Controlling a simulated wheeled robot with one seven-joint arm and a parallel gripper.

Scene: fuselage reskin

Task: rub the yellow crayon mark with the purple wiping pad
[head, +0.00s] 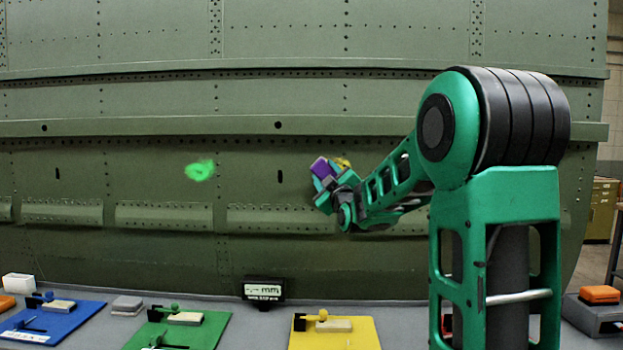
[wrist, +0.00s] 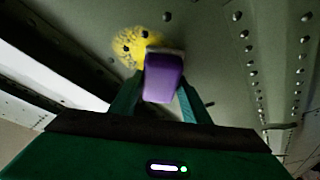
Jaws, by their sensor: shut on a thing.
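The yellow crayon mark (wrist: 128,44) is on the green riveted fuselage skin. In the wrist view it shows above and to the left of the purple wiping pad (wrist: 164,76), which covers its lower right part. My gripper (wrist: 160,98) is shut on the pad, one finger on each side. The pad's far edge is at or close to the skin; I cannot tell whether it touches. In the head view the purple pad (head: 320,167) is at my gripper (head: 327,182), and a bit of the yellow mark (head: 343,163) shows just right of it.
A green mark (head: 200,171) is on the skin to the left. Blue (head: 70,318), green (head: 205,333) and yellow (head: 362,332) boards with small tools lie on the bench below. A small black display (head: 264,289) stands behind them. A ledge (head: 290,215) runs along the skin below the marks.

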